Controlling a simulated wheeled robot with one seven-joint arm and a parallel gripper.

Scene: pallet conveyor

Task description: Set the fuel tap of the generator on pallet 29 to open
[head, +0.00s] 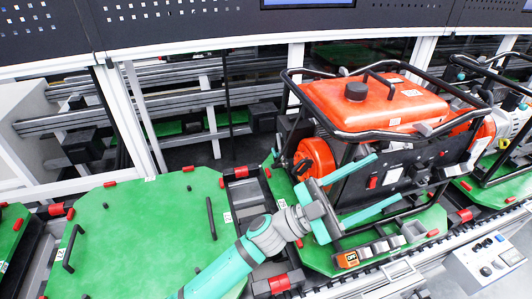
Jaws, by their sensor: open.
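A generator with a red-orange tank (385,105) and black tube frame (290,85) stands on a green pallet (325,262) right of centre. I cannot read that pallet's number. A small grey part (425,130) shows at the tank's lower edge; I cannot tell whether it is the fuel tap or how it is set. My gripper (387,178) is open in front of the generator's dark front panel, its two teal fingers spread one above the other and pointing right. A small red switch (372,183) shows between them. I cannot tell whether the fingers touch anything.
An empty green pallet (140,240) with black handles lies to the left. Another framed machine (510,105) stands at the right edge. A row of small blocks (385,245) sits on the generator pallet's front. A control box with buttons (490,262) is at the lower right.

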